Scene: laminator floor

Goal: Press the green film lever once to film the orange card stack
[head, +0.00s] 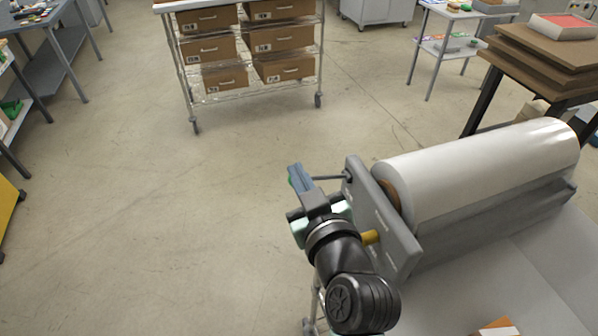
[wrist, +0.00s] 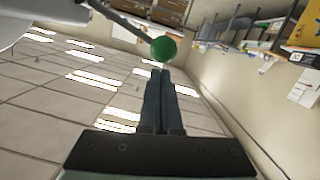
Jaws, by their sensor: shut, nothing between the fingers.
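The green film lever shows in the wrist view as a green ball (wrist: 163,48) on a thin grey rod (wrist: 122,20). In the head view its rod (head: 330,177) sticks out left from the laminator's side plate (head: 384,220), and only a sliver of green shows beside the fingers. My gripper (head: 296,172) is shut and empty. In the wrist view its fingertips (wrist: 160,72) are just below the ball; I cannot tell whether they touch it. An orange card stack (head: 494,328) is partly visible at the head view's bottom edge, on the laminator's bed (head: 540,275).
A large white film roll (head: 480,170) lies behind the side plate. A yellow knob (head: 371,237) is on the plate, close to my arm. A wire rack with cardboard boxes (head: 250,45) stands at the back.

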